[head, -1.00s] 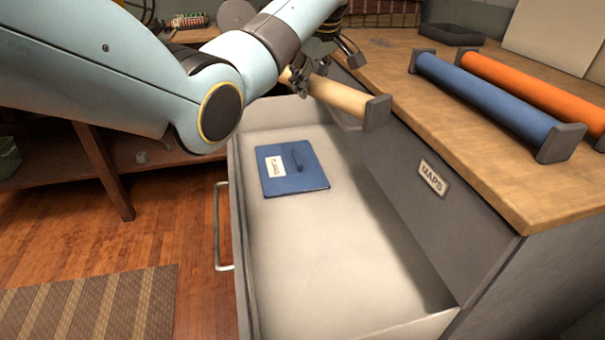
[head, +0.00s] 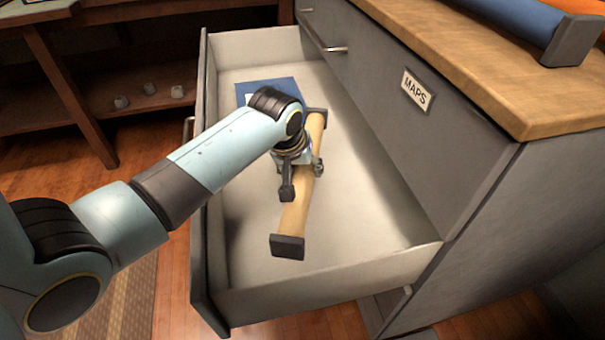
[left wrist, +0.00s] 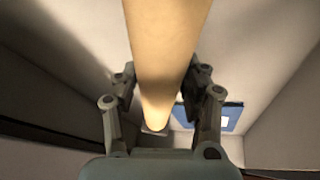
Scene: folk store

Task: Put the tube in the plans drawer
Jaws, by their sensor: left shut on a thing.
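The tan tube (head: 296,208) with dark square end caps is inside the outline of the open drawer (head: 335,275). My left gripper (head: 300,182) is shut on it around its middle. In the left wrist view the tube (left wrist: 165,50) runs between the two fingers (left wrist: 163,110). I cannot tell whether the tube touches the drawer floor. A blue folder (head: 262,88) lies at the far end of the drawer, partly hidden by my arm; it also shows in the left wrist view (left wrist: 222,117). My right gripper is not in view.
The grey cabinet has a closed front with a MAPS label (head: 416,90) right of the open drawer. A blue tube (head: 525,22) and part of an orange tube (head: 585,5) lie on the wooden top (head: 470,70). A wooden shelf (head: 130,100) stands at the left.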

